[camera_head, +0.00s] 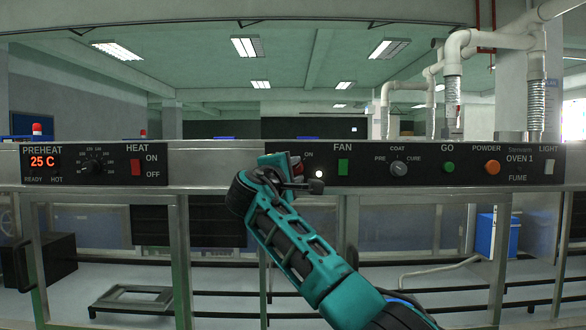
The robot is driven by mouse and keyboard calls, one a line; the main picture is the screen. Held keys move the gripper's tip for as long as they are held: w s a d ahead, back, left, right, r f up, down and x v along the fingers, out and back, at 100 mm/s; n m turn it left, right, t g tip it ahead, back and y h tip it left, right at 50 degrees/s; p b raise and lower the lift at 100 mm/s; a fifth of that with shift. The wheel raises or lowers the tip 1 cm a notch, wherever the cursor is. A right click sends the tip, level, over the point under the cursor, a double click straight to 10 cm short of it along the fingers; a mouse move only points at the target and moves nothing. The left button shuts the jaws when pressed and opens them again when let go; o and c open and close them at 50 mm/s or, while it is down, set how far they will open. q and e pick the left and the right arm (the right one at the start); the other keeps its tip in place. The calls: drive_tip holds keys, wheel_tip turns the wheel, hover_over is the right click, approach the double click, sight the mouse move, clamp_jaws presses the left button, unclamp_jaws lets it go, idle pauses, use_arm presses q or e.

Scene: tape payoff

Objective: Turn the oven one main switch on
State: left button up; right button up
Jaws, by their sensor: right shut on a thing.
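My right gripper (284,172) is at the panel's middle, left of the FAN switch, and is shut on the main switch (296,162). A bit of red shows there beside an ON label (309,154); most of the switch and its surroundings are hidden by the gripper, so I cannot tell its position. A small white lamp (319,174) glows just right of the gripper. My left gripper is not in view.
Along the panel are a red HEAT switch (135,168), a dial (96,167), a green FAN switch (343,166), a COAT/CURE knob (398,168), a green GO button (448,166) and an orange POWDER button (492,167). The display (42,161) reads 25 C. Metal framing lies below.

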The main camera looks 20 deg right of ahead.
drive_tip(key=shift+r, duration=0.15)
idle(0.4)
drive_tip(key=o, duration=1)
drive_tip(key=shift+o, duration=0.2)
drive_tip(key=shift+s+a+f, duration=0.25)
drive_tip(key=shift+s+a, duration=0.05)
drive_tip(key=shift+s, duration=0.05)
drive_tip(key=b+v, duration=0.2)
drive_tip(key=v, duration=1)
drive_tip(key=shift+r+b, duration=0.2)
drive_tip(key=shift+b, duration=0.15)
